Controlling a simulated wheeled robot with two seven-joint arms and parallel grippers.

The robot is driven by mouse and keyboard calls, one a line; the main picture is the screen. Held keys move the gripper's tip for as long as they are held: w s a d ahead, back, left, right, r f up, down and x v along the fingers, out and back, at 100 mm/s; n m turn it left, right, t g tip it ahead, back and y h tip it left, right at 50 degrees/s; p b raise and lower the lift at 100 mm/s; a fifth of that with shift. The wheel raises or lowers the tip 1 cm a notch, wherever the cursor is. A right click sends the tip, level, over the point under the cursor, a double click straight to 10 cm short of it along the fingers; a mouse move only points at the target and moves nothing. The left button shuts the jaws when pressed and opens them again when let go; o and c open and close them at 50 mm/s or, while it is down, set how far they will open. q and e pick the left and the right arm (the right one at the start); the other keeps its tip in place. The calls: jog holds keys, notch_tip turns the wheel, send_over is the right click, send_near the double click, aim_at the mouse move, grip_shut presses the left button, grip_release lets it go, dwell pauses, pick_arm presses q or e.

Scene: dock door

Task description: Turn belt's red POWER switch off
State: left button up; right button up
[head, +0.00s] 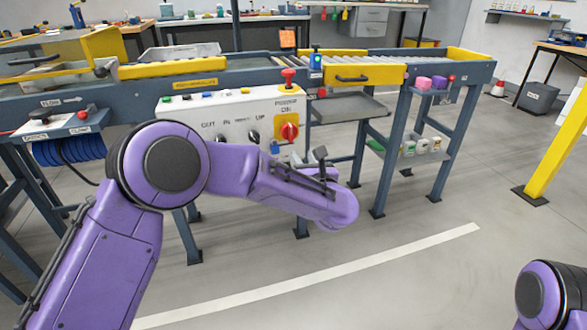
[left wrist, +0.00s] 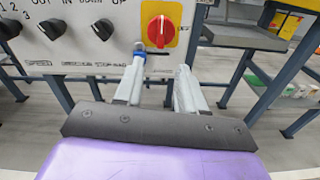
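The red POWER switch (head: 289,131) sits on a yellow plate at the right end of the belt's white control panel (head: 200,110). Its handle looks upright, and the label above it reads POWER ON. In the left wrist view the red switch (left wrist: 160,29) is at the top middle, just beyond my fingers. My left gripper (left wrist: 161,66) is open and empty, its two pale fingers apart and pointing at the panel just below the switch. In the head view my forearm hides most of this gripper. My right gripper is not in view.
Black knobs (left wrist: 103,29) stand left of the switch. A red mushroom button (head: 289,76) stands above it on the panel. The grey tray (head: 345,107) and the blue-grey frame legs are to the right. A yellow post (head: 560,140) stands far right. Open floor lies in front.

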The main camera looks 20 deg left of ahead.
aim_at(292, 134)
pick_arm(q)
jog(key=shift+n, duration=0.8)
jog(key=x, duration=0.3)
jog(key=b+x, duration=0.1)
jog(key=x, duration=0.2)
jog(key=r+x, duration=0.1)
jog(key=x, duration=0.2)
jog(key=shift+w+r+b, duration=0.15)
jog(key=shift+w+b, duration=0.05)
jog(key=shift+b, duration=0.15)
jog(key=shift+w+a+r, duration=0.1)
jog(key=shift+w+a, duration=0.3)
jog(key=shift+w, duration=0.15)
grip_shut()
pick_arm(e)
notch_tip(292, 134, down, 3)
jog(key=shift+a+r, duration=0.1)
